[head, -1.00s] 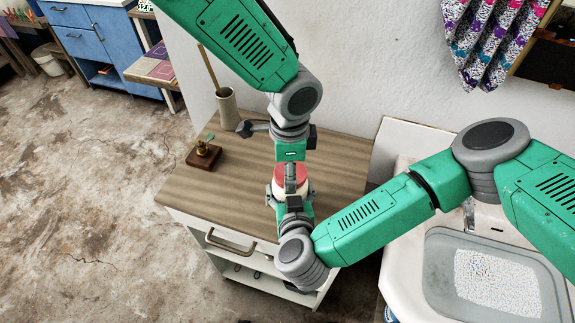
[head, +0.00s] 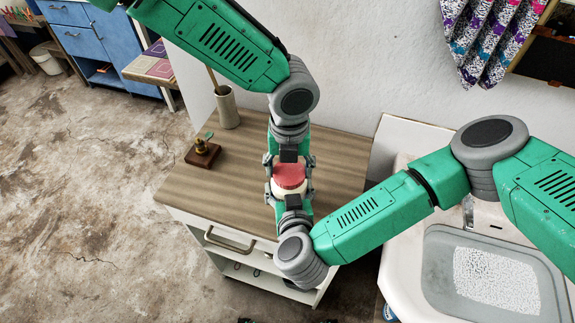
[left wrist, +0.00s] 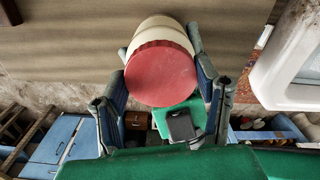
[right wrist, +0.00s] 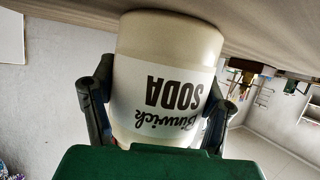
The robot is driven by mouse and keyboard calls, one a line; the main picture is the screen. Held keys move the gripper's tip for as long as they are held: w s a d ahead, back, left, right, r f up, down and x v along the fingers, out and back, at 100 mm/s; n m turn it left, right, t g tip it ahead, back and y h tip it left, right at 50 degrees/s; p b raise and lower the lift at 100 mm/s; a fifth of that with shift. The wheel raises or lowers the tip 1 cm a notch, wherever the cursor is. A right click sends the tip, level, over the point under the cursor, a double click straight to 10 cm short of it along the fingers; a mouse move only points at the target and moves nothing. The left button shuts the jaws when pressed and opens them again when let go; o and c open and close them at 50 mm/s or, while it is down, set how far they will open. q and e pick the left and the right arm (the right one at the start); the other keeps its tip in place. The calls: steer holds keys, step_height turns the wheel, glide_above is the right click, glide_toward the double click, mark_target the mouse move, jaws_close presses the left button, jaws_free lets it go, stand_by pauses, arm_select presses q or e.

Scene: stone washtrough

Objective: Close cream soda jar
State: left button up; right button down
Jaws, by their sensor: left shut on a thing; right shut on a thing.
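The cream soda jar (head: 284,189) stands upright on the wooden top of the cabinet. It is cream-coloured, with a red lid (head: 290,175) on top. My left gripper (head: 290,164) is at the lid from the far side, shut with its fingers on either side of it. The left wrist view shows the red lid (left wrist: 161,74) between these fingers. My right gripper (head: 291,193) is shut on the jar body from the near side. The right wrist view shows the body (right wrist: 165,60) between the fingers, its "SODA" label upside down. Whether the lid is fully seated is hard to tell.
A small plant ornament on a wooden block (head: 203,153) and a pale cylindrical holder (head: 228,107) stand left on the cabinet top (head: 215,180). A white sink (head: 404,270) with a grey basin is at the right.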

arm_select(q)
steer(key=m, duration=0.7)
steer(key=shift+a, duration=0.1)
steer(key=m, duration=0.6)
steer(key=shift+w, duration=0.1)
steer(key=o, duration=0.7)
steer(key=shift+o, duration=0.2)
steer(key=shift+r, duration=0.1)
